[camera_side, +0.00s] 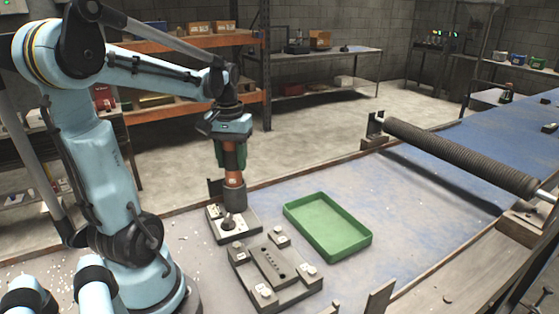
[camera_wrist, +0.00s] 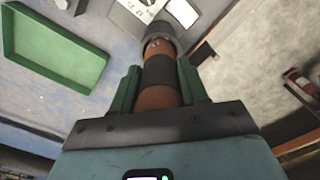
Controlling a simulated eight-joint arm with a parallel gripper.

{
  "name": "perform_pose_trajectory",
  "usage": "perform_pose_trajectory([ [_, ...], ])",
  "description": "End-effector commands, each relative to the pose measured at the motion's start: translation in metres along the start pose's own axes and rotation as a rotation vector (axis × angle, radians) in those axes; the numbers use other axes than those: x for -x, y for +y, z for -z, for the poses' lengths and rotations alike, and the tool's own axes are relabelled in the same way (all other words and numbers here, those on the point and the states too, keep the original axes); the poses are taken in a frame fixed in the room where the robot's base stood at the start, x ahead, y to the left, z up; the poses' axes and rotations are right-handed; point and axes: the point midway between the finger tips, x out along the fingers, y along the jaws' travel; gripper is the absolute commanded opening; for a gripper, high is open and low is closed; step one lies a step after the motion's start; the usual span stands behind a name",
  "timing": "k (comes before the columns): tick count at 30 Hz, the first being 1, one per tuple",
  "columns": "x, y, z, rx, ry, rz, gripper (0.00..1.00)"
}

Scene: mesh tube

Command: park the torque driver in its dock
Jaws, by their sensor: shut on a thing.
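My gripper (camera_side: 235,132) is shut on the torque driver (camera_side: 235,158), an orange-brown cylinder with a dark band, held about upright. In the wrist view the green fingers of my gripper (camera_wrist: 158,78) stand on either side of the driver (camera_wrist: 157,97). A dark grey cylindrical section (camera_side: 235,196) surrounds or forms the driver's lower end; I cannot tell whether it is the dock's cup or part of the driver. Below it is a pale plate with a dark frame (camera_side: 247,229), probably the dock. The driver's tip is hidden.
A green tray (camera_side: 328,226) lies right of the plate; it also shows in the wrist view (camera_wrist: 50,48). A grey fixture block (camera_side: 275,270) with bolts stands in front. A ribbed dark roller (camera_side: 455,155) spans the blue bench at right. Bare bench lies behind the tray.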

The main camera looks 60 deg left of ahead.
Motion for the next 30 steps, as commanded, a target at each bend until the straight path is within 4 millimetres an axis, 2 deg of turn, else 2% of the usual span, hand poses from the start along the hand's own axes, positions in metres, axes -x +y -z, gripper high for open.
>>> perform_pose_trajectory([
  [30, -0.0103, 0.0, -0.0001, 0.0, 0.0, 0.0, 0.0],
])
